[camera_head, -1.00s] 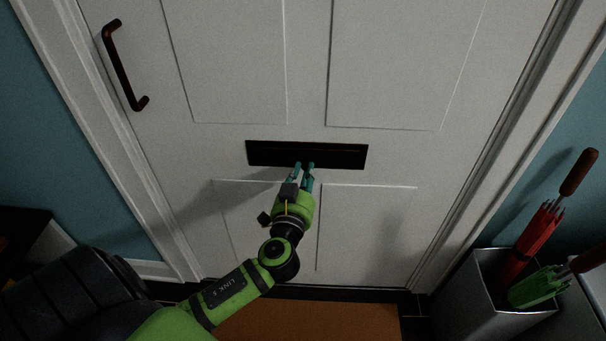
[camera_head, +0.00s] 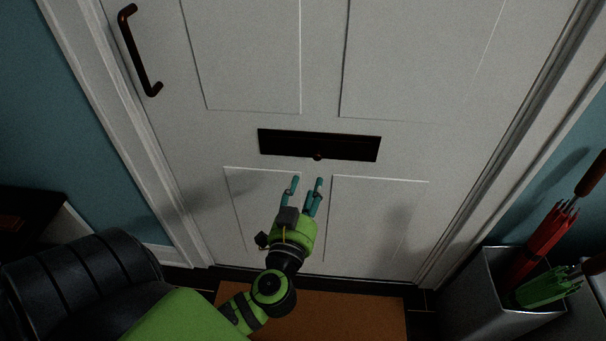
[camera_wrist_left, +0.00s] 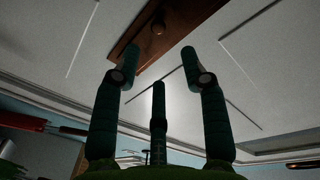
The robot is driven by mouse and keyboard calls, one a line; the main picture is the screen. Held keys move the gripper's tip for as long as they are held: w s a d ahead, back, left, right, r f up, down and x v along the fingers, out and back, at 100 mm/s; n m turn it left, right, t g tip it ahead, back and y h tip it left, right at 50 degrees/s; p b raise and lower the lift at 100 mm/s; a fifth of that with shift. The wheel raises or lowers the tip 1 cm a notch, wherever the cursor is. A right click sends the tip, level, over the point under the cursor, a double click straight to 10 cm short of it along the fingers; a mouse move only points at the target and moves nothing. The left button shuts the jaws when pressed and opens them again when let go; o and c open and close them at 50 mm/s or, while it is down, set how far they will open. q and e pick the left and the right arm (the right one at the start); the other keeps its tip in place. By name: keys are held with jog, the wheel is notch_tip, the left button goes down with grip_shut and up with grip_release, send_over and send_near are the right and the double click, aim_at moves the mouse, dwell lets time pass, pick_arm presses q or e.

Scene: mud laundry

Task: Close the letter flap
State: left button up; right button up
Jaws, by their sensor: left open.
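The letter flap (camera_head: 340,147) is a dark, wide plate in the middle of the white door (camera_head: 410,80), with a small round knob (camera_head: 318,156) at its lower edge. It looks flat against the door. In the left wrist view the flap (camera_wrist_left: 185,22) is brown, with its knob (camera_wrist_left: 158,28) above and between my fingers. My left gripper (camera_head: 307,181) is open and empty, just below the flap and apart from it. It also shows in the left wrist view (camera_wrist_left: 158,60), with its fingers spread. My right gripper is not in view.
A dark door handle (camera_head: 140,55) is at the upper left. A grey metal bin (camera_head: 487,310) with a red umbrella (camera_head: 540,240) and a green umbrella (camera_head: 548,287) stands at the right. An orange-brown mat (camera_head: 340,312) lies at the door's foot.

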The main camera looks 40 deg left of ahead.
pick_arm(q)
jog(key=shift+v, duration=1.65)
